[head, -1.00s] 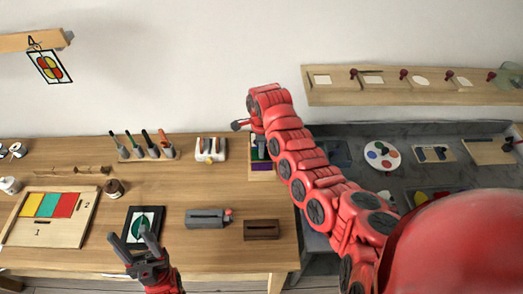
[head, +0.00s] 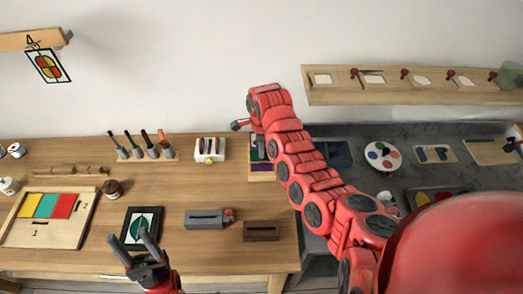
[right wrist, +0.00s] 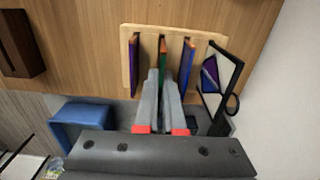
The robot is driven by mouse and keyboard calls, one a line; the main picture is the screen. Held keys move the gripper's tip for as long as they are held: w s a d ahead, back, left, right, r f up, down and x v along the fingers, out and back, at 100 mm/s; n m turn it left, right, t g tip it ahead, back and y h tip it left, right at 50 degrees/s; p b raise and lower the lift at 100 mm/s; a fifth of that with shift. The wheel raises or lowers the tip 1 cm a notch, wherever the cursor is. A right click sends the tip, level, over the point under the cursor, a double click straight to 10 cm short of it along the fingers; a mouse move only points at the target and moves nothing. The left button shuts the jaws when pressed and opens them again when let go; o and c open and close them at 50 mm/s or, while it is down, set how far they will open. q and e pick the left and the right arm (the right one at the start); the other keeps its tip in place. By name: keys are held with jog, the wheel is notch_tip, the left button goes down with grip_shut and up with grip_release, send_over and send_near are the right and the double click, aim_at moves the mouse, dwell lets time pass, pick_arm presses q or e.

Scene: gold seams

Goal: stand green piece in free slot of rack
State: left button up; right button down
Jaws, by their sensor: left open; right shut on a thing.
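In the right wrist view my right gripper (right wrist: 162,76) is shut on the green piece (right wrist: 163,50), a thin upright slab seen edge-on. The piece is over the middle of the wooden rack (right wrist: 147,33), between a purple piece (right wrist: 133,65) and a blue piece (right wrist: 187,62) that stand in the outer slots. Whether its lower edge is seated in the middle slot cannot be told. In the head view the rack (head: 257,178) is partly covered by my right arm. My left gripper (head: 140,240) is open and empty above the dark-framed green picture (head: 130,222).
A framed panel (right wrist: 222,80) stands close to the rack's right side in the right wrist view. A blue bin (right wrist: 80,116) is at lower left. In the head view a white holder (head: 210,150) stands left of the rack, with a grey block (head: 205,220) in front.

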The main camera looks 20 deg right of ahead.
aim_at(262, 161)
jog(key=shift+f+b, duration=0.45)
jog(key=shift+f, duration=0.1)
jog(key=shift+b, duration=0.35)
dwell(0.3)
jog(key=shift+f+b, duration=0.8)
jog(key=shift+f, duration=0.35)
dwell(0.5)
jog(key=shift+b, duration=0.4)
dwell(0.4)
jog(key=shift+c, duration=2.3)
grip_release()
